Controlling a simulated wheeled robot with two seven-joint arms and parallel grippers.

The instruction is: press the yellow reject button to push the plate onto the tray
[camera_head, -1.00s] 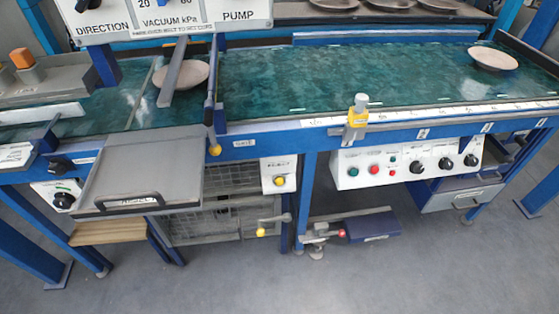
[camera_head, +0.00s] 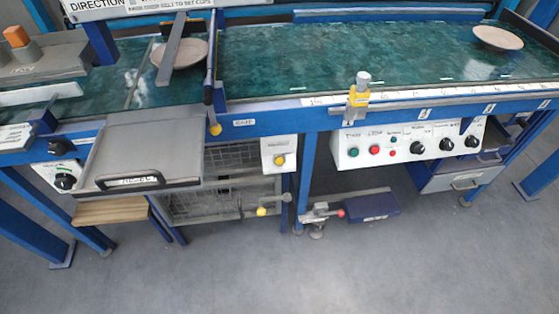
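The yellow reject button (camera_head: 279,160) sits on a small white panel (camera_head: 280,146) below the belt's front rail, right of the tray. One plate (camera_head: 180,53) lies on the green belt at the left, partly hidden behind a grey diverter bar (camera_head: 173,42). A second plate (camera_head: 497,38) lies at the belt's far right. The grey reject tray (camera_head: 140,150) with a dark handle sticks out in front of the belt and its top is bare. Neither of my grippers shows.
A control panel (camera_head: 408,142) with buttons and knobs hangs at the right. A yellow clamp (camera_head: 358,97) stands on the rail. A yellow-knobbed crank (camera_head: 263,211) and a blue pedal-like unit (camera_head: 368,207) sit low down. The floor (camera_head: 330,275) in front is clear.

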